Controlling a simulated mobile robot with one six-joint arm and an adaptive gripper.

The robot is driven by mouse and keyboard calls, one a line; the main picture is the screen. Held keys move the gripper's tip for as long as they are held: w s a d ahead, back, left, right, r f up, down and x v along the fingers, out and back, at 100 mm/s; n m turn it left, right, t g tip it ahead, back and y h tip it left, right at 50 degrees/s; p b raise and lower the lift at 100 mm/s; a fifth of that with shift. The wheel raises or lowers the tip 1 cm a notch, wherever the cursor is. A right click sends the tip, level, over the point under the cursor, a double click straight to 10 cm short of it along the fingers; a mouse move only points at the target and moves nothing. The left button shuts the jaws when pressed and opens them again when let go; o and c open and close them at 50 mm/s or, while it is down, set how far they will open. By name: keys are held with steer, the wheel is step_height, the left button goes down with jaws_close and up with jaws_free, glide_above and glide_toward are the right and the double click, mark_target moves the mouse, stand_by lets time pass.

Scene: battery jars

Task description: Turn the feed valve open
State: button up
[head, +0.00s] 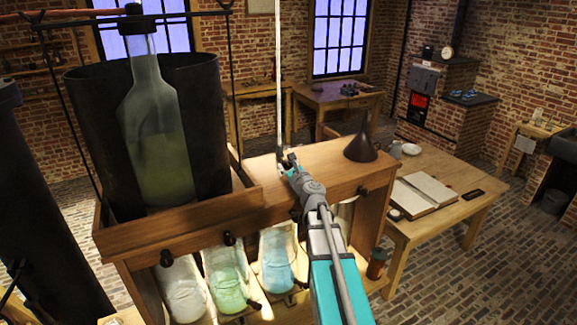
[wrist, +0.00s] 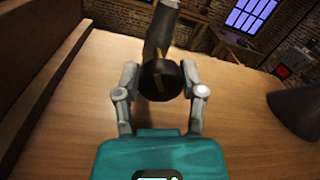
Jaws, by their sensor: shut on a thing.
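My gripper (wrist: 158,72) is shut on the knob, one finger on each side. In the head view my gripper (head: 291,162) reaches over the wooden bench top to the foot of a thin, pale vertical pipe (head: 279,80). There the fingers largely hide the valve. The knob's bar is close to upright and slightly tilted in the wrist view.
A dark funnel (head: 362,146) stands right of my gripper. A big glass bottle (head: 155,130) with greenish liquid stands left in a dark open cylinder. A table with an open book (head: 428,193) is at right.

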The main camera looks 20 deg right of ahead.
steer(key=n, duration=0.6)
steer(key=shift+f+y, duration=0.1)
steer(key=shift+y, duration=0.2)
steer(key=n, duration=0.6)
steer(key=shift+n+y+b, duration=0.3)
steer(key=shift+n+b, duration=0.1)
steer(key=o, duration=1.1)
steer(key=shift+o, duration=0.2)
steer(key=shift+s, duration=0.1)
